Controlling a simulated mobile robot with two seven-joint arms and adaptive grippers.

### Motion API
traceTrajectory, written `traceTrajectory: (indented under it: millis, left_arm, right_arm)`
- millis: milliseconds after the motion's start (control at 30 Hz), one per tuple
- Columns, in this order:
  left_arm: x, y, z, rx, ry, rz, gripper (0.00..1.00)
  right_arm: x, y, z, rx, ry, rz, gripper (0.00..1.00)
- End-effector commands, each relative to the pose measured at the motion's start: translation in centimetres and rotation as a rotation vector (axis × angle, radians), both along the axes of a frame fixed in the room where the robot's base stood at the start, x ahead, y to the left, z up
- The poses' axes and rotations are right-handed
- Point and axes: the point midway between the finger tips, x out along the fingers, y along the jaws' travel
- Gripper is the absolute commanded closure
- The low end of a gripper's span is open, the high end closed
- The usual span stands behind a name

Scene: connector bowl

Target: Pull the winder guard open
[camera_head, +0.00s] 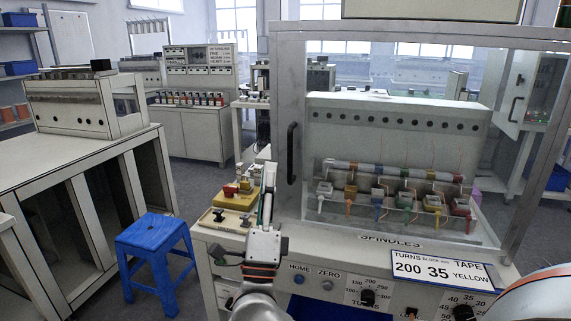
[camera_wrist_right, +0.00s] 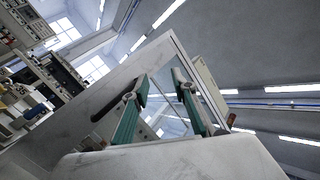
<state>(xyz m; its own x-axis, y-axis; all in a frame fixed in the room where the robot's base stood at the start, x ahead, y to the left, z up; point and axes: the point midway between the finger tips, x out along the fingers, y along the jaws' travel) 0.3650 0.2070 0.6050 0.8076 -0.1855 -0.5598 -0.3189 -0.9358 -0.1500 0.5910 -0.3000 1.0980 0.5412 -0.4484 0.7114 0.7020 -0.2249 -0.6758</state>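The winder guard (camera_head: 288,85) is a clear panel in a grey frame standing in front of the spindles. Its black upright handle (camera_head: 291,152) is on the left post. The handle also shows in the right wrist view (camera_wrist_right: 107,106), left of the fingers.
Behind the guard are several coloured spindle blocks (camera_head: 377,196). The control panel has knobs and a label plate (camera_head: 441,271). A blue stool (camera_head: 155,250) stands on the floor at left.

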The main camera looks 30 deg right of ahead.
Motion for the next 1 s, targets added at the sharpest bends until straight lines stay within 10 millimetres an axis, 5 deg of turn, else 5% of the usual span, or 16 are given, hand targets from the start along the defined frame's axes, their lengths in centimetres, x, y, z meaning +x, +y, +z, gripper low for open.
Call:
traceTrajectory:
  millis: [200, 433, 667, 1000]
  left_arm:
    - [-0.3, 0.5, -2.4, 0.02, 0.016, -0.003, 0.6]
    - [-0.8, 0.8, -3.6, 0.029, 0.028, -0.006, 0.6]
    - [-0.6, 0.7, -3.7, 0.031, 0.025, -0.007, 0.6]
    - [-0.3, 0.5, -3.7, 0.027, 0.019, -0.011, 0.6]
  right_arm:
    - [2.1, -6.4, 1.3, 0.624, -0.315, 0.071, 0.73]
    - [5.7, -7.1, -0.5, 1.112, -0.465, 0.164, 0.73]
    - [7.4, -6.4, -1.1, 1.282, -0.498, 0.201, 0.73]
    - [9.6, -10.5, -1.1, 1.283, -0.498, 0.199, 0.73]
